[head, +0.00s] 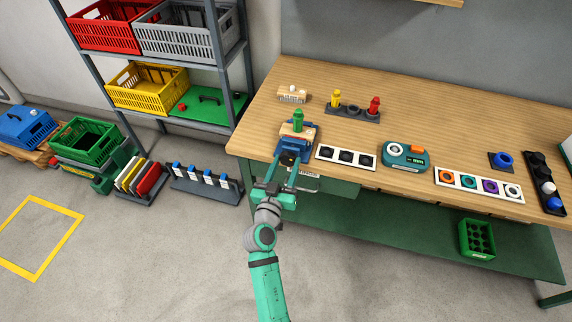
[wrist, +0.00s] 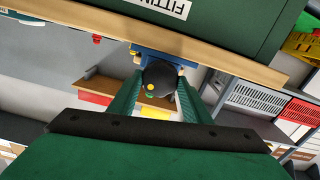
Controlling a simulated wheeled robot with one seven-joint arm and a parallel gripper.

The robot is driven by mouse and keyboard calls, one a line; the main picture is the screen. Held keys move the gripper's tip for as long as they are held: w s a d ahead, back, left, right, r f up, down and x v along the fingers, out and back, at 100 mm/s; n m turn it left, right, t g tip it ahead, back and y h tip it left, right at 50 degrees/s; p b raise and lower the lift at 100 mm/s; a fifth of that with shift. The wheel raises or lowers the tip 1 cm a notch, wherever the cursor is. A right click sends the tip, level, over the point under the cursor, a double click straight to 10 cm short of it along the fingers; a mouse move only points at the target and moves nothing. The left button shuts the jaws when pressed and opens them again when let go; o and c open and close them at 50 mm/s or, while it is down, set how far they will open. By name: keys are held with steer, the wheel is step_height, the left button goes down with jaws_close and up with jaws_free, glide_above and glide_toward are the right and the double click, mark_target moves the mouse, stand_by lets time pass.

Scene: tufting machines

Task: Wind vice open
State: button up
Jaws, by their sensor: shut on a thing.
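The blue vice (head: 298,140) sits at the front left edge of the wooden bench. A wooden block with a green peg-like piece (head: 298,120) stands at the vice, and I cannot tell how tightly its jaws hold it. The vice's dark round handle (head: 288,159) faces out over the bench edge. My gripper (head: 286,168) reaches up to it from the front. In the wrist view the black round handle (wrist: 160,76) with a yellow dot sits between my two green fingers, which are shut on it. Part of the blue vice (wrist: 152,56) shows behind it.
The bench (head: 450,120) carries a black-and-white three-place strip (head: 345,156), a teal device (head: 404,156), a stand with yellow and red pieces (head: 353,110) and a strip of coloured rings (head: 478,185). Shelving with crates (head: 148,88) stands at left. Open floor lies in front.

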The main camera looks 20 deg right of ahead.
steer(key=n, duration=1.2)
steer(key=shift+f, duration=0.1)
steer(key=n, duration=0.6)
steer(key=shift+n, duration=0.3)
steer(key=n, duration=0.6)
steer(key=shift+f, duration=0.1)
steer(key=shift+n, duration=0.3)
steer(key=o, duration=1.1)
steer(key=shift+c, duration=0.2)
